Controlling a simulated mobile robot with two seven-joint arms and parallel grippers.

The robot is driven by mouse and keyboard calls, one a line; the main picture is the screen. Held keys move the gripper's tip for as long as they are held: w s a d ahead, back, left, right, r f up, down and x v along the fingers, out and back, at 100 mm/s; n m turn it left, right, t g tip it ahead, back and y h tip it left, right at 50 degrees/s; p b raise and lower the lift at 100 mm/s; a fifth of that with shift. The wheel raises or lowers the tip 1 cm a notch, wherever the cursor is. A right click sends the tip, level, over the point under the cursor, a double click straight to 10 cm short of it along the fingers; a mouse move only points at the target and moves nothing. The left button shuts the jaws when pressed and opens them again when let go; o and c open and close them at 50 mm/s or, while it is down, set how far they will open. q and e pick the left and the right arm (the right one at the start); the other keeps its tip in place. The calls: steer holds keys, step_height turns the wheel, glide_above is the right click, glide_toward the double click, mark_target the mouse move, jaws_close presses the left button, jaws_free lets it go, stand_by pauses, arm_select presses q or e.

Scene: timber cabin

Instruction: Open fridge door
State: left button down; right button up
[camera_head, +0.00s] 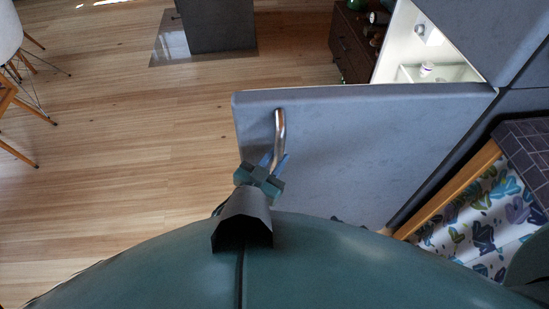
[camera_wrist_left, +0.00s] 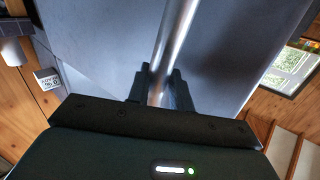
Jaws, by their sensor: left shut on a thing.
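The fridge door (camera_head: 350,140) is a grey panel, swung open and standing out from the fridge in the head view. The lit white fridge interior (camera_head: 410,45) shows behind its far side. A silver bar handle (camera_head: 279,130) runs along the door near its free edge. My left gripper (camera_head: 270,166) is at the near end of the visible handle. In the left wrist view the handle (camera_wrist_left: 178,40) runs between the two dark fingers of the left gripper (camera_wrist_left: 160,82), which is shut on it. My right gripper is not in view.
A patterned cloth (camera_head: 480,220) with a wooden frame and dark tiled top stands at the right, close to the door. A dark drawer cabinet (camera_head: 352,45) and a grey pillar (camera_head: 217,22) are farther back. Chairs (camera_head: 12,90) stand at the left. Wooden floor (camera_head: 120,150) left of the door is clear.

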arm_select(q)
steer(key=shift+d, duration=0.2)
steer(key=c, duration=1.3)
jaws_free()
steer(key=shift+a, duration=0.1)
steer(key=v, duration=1.3)
steer(key=shift+s+f, duration=0.1)
